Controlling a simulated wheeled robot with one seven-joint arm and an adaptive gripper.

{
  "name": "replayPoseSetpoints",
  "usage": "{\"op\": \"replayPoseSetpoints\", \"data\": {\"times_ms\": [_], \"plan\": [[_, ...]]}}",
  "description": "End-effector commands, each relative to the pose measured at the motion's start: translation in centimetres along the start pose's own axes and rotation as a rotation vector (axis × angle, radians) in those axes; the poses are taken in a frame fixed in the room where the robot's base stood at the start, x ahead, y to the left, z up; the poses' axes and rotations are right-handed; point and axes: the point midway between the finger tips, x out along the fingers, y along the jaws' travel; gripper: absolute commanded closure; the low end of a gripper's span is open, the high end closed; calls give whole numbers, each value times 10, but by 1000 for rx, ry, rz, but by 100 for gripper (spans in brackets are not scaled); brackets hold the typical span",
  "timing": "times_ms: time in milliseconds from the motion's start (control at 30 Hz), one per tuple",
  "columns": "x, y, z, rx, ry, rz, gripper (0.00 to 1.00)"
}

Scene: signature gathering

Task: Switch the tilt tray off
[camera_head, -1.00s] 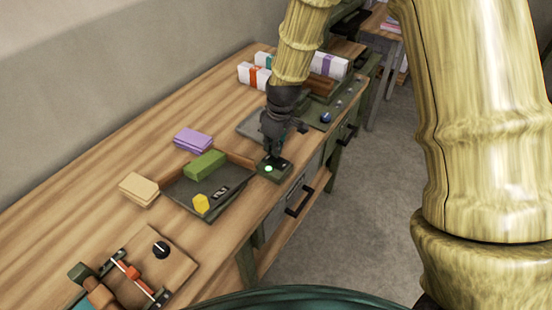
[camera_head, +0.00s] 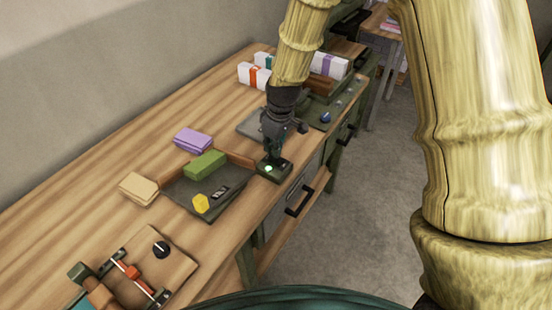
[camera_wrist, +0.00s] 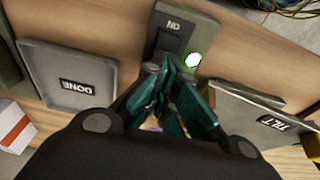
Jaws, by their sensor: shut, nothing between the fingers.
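The tilt tray (camera_head: 178,193) is a dark shallow tray with a wooden back edge, left of my gripper. It holds a green block (camera_head: 205,164), a yellow piece (camera_head: 201,203) and a dark label. In the wrist view, the tray (camera_wrist: 240,108) at the right bears a TILT label. A small dark green switch box (camera_head: 284,166) stands beside it near the table's front edge. The wrist view shows its ON label (camera_wrist: 173,25) and a lit greenish-white lamp (camera_wrist: 194,60). My gripper (camera_head: 272,158) is shut and empty, right over the box. Its fingers (camera_wrist: 168,68) hide part of the box; contact is unclear.
A grey DONE tray (camera_wrist: 60,85) lies on the box's other side. Purple (camera_head: 193,140) and tan (camera_head: 139,188) stacks lie behind and left of the tilt tray. White banded packs (camera_head: 328,65) stand far back.

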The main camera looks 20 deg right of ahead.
Motion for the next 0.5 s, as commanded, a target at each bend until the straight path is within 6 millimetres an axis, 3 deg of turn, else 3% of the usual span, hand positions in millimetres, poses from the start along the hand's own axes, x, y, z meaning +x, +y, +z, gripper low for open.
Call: {"op": "replayPoseSetpoints", "data": {"times_ms": [500], "plan": [[6,0,1,0,0,0,100]]}}
